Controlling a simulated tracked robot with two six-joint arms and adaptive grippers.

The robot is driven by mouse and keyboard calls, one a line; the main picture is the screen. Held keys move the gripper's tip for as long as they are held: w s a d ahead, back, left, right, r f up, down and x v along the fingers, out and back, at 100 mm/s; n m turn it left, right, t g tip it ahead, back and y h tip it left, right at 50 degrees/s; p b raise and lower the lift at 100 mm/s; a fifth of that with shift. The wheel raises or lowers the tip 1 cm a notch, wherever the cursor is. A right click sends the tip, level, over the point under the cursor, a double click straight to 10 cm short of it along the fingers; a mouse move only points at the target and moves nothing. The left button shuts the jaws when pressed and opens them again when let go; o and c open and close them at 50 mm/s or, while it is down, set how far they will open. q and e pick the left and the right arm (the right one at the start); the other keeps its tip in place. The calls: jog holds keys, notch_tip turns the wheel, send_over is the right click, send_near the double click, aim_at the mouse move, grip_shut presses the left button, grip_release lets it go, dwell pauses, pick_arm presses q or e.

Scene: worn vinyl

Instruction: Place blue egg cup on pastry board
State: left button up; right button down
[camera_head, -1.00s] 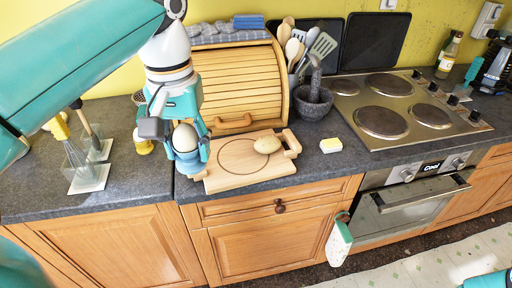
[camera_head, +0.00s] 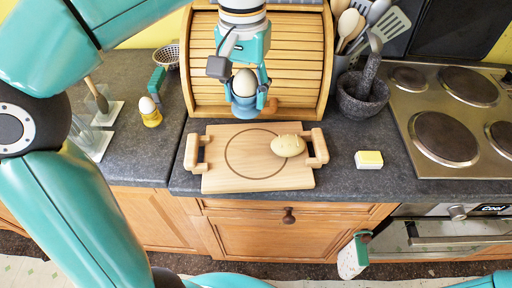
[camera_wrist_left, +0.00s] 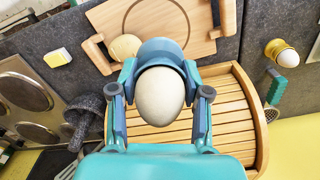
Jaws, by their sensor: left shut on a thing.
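My left gripper (camera_head: 247,95) is shut on the blue egg cup (camera_head: 244,106), which holds a pale egg (camera_head: 244,83). The cup is upright in the air, in front of the roll-top bread bin and beyond the back edge of the pastry board in the head view. In the left wrist view the blue egg cup (camera_wrist_left: 160,48) sits between the fingers, with the egg large in front. The wooden pastry board (camera_head: 225,172) lies on the counter, with a handle at each end and an engraved circle. A potato-like item (camera_head: 288,146) lies on its right part. My right gripper is not in view.
The wooden bread bin (camera_head: 203,65) stands behind the board. A yellow egg cup (camera_head: 152,119) with an egg stands at the left. A stone mortar (camera_head: 362,97), a yellow-and-white sponge (camera_head: 369,160) and the hob (camera_head: 445,110) are at the right. The board's left part is clear.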

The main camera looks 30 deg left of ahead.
pick_arm(q)
notch_tip(320, 180, down, 18)
jog(key=shift+r+b, duration=0.25)
jog(key=shift+b, duration=0.85)
jog(key=o, duration=1.3)
jog(key=shift+w+f, duration=0.1)
jog(key=shift+r, duration=0.2)
notch_tip(320, 180, up, 12)
jog(key=shift+f+p, duration=0.1)
jog(key=shift+p, duration=0.7)
